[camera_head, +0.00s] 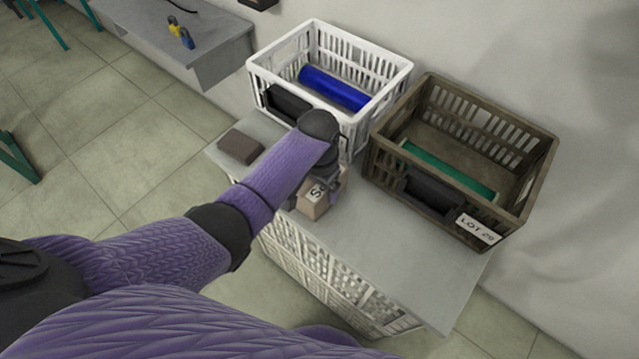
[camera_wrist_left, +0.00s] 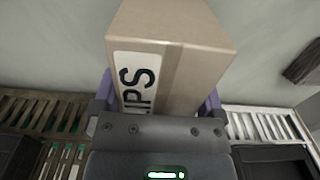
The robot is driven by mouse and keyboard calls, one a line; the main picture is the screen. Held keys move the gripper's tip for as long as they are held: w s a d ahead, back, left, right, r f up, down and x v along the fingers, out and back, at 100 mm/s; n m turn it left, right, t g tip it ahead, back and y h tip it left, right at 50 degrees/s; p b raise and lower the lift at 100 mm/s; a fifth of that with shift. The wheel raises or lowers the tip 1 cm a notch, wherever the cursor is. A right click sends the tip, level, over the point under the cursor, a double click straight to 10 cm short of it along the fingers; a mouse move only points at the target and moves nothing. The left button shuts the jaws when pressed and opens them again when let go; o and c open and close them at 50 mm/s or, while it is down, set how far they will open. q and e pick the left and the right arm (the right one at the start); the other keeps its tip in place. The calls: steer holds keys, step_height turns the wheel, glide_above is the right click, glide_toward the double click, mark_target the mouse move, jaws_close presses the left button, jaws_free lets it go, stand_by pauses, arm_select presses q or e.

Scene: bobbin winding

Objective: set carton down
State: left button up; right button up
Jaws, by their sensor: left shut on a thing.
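A small tan carton (camera_head: 316,206) with a white label is in my left gripper (camera_head: 325,190), near the left front edge of the grey table (camera_head: 400,260). My left arm and hand hide part of the carton in the head view. In the left wrist view the carton (camera_wrist_left: 190,60) fills the middle, its label showing the letters "IPS", and the left gripper's fingers (camera_wrist_left: 160,108) are shut on its two sides. I cannot tell whether the carton touches the table. My right gripper is not in view.
A white crate (camera_head: 270,75) with a blue roll (camera_head: 335,88) stands at the back left. A brown crate (camera_head: 530,170) with a green roll (camera_head: 450,170) and a "LOT" label stands at the right. A dark brown block (camera_head: 240,147) lies at the left. The table's front is clear.

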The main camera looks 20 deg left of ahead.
arm_select(q)
steer(key=shift+f, duration=0.15)
steer(key=o, duration=1.1)
steer(key=shift+c, duration=0.2)
step_height(320, 180, up, 12)
steer(key=p, duration=0.6)
steer(key=shift+r, duration=0.25)
